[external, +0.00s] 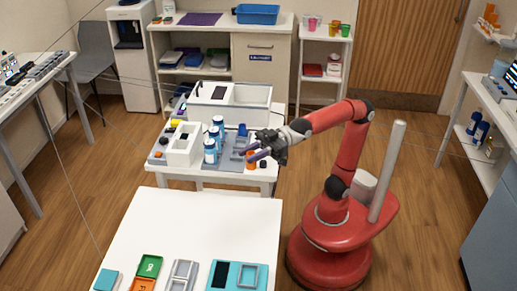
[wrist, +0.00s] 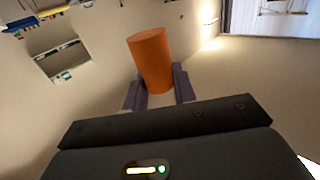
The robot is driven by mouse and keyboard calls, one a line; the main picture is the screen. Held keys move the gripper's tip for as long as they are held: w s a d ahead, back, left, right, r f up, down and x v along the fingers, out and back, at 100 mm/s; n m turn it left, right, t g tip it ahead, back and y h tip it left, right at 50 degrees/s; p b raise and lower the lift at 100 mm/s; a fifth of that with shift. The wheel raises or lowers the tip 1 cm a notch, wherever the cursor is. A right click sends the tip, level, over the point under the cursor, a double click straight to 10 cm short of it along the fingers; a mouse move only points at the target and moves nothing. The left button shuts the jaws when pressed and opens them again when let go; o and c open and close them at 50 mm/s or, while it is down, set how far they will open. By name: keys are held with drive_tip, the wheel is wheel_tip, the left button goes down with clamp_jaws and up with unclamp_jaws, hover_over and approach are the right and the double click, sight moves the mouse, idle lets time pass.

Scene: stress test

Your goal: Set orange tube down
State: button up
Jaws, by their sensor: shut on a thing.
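The orange tube (wrist: 151,58) is a plain cylinder. In the wrist view it stands between the two purple-grey fingers of my gripper (wrist: 158,92), which is shut on its lower part. In the external view my gripper (external: 253,154) is over the right side of the white table (external: 213,174), with the small orange tube (external: 251,160) at its fingertips. I cannot tell whether the tube touches the table.
Several blue bottles with white labels (external: 210,151), a white open box (external: 184,147) and a grey tray (external: 238,148) stand left of my gripper. A small black object (external: 263,165) is just right of the tube. A larger white table (external: 200,222) is in front.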

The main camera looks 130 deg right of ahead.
idle(0.3)
drive_tip(key=s+d+r+m+g+h+b, duration=0.1)
drive_tip(key=s+d+r+m+h+b, duration=0.2)
drive_tip(key=s+d, duration=0.7)
drive_tip(key=s+d+r+m+h, duration=0.1)
drive_tip(key=s+d+r+h, duration=0.3)
drive_tip(key=s+d, duration=0.65)
drive_tip(key=shift+m, duration=0.3)
drive_tip(key=f, duration=0.5)
drive_tip(key=f+b, duration=0.1)
drive_tip(key=f, duration=0.4)
drive_tip(key=s+f+b, duration=0.1)
drive_tip(key=f, duration=0.4)
drive_tip(key=shift+a+f, duration=0.1)
drive_tip(key=shift+f, duration=0.05)
drive_tip(key=shift+f+b, duration=0.3)
drive_tip(key=shift+f, duration=1.95)
drive_tip(key=shift+f, duration=0.2)
drive_tip(key=o, duration=0.8)
drive_tip(key=shift+c, duration=0.2)
drive_tip(key=shift+r, duration=0.1)
